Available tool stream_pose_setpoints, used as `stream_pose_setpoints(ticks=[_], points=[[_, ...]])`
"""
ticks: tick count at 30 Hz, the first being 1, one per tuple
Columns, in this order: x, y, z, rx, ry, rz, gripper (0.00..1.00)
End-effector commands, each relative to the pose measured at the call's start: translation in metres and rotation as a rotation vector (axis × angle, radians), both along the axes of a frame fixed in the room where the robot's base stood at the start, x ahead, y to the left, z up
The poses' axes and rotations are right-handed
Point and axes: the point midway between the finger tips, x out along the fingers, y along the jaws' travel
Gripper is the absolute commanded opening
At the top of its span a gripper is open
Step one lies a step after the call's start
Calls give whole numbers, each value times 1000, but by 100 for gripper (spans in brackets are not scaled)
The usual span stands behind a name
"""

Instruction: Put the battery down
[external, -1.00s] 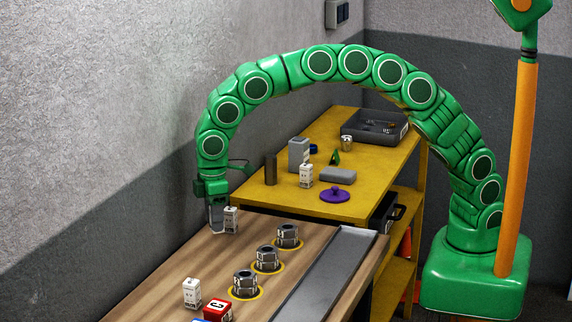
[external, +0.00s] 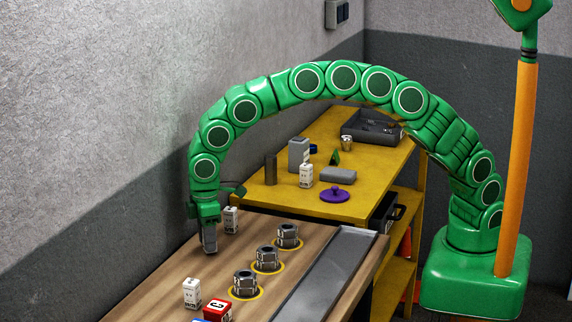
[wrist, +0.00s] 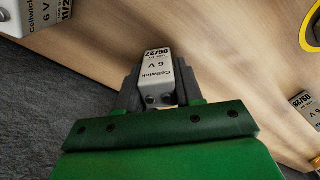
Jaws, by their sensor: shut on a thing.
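A white battery (wrist: 157,78), printed with "Cellwick", "6 V" and "06/27", is between the two grey fingers of my gripper (wrist: 158,92) in the wrist view. My gripper is shut on it. In the external view my gripper (external: 209,240) points down at the wooden bench top (external: 180,262), near its far left edge. The held battery is hidden by the fingers there. Whether it touches the wood I cannot tell. Another white battery (external: 231,219) stands upright just right of my gripper.
One more white battery (external: 191,293) stands nearer the front, beside a red block (external: 217,310). Several metal nut stacks (external: 245,283) stand on yellow rings to the right. A grey metal strip (external: 325,275) runs along the bench. Bare wood lies between my gripper and the front battery.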

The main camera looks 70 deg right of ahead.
Motion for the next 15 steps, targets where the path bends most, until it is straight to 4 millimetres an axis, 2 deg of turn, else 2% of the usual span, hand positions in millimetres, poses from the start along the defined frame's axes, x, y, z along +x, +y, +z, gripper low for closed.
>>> stream_pose_setpoints(ticks=[4,5,9,10,15], points=[[0,0,-3,0,0,0,3],[0,0,-3,0,0,0,37],[0,0,-3,0,0,0,59],[0,0,-3,0,0,0,61],[0,0,-3,0,0,0,61]])
